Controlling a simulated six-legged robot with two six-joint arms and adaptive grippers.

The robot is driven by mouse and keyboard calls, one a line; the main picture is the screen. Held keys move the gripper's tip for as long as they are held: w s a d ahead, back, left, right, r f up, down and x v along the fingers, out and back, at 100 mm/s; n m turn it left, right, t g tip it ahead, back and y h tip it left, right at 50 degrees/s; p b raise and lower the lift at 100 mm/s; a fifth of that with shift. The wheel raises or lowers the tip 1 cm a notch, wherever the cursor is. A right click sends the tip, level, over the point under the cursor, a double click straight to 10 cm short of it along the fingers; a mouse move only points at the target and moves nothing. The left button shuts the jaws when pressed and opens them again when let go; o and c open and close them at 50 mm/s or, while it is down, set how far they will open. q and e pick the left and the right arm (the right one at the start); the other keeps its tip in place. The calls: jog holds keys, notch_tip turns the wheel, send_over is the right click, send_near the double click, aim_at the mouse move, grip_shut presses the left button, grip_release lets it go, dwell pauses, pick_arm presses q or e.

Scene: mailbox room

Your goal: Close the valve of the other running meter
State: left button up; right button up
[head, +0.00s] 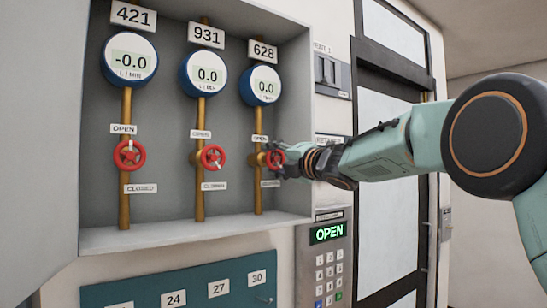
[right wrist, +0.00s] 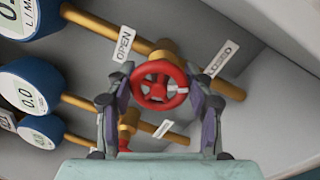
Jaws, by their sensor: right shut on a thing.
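Three meters stand in the wall cabinet in the head view: 421 (head: 130,57) reads -0.0, 931 (head: 204,74) reads 0.0 and 628 (head: 261,85) reads 0.0. Each has a brass pipe with a red valve wheel: the 421 valve (head: 130,154), the 931 valve (head: 212,157) and the 628 valve (head: 274,157). My right gripper (head: 280,160) is shut on the 628 valve wheel. In the right wrist view its fingers (right wrist: 160,80) stand on both sides of the red wheel (right wrist: 148,92). My left gripper is not in view.
OPEN labels (head: 123,129) sit above the valves and CLOSED labels (head: 140,188) below. A keypad (head: 329,275) with a green OPEN display (head: 329,233) is below right of the cabinet. The cabinet's right wall (head: 298,90) is close to my right gripper.

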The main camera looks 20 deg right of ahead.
jog(key=shift+s+d+r+m, duration=0.1)
jog(key=shift+d+r+m, duration=0.05)
jog(key=shift+r+m, duration=0.3)
jog(key=o, duration=1.2)
jog(key=shift+d+f, duration=0.15)
jog(key=shift+f, duration=0.1)
jog(key=shift+s, duration=0.1)
jog(key=shift+a, duration=0.2)
jog(key=shift+f, duration=0.15)
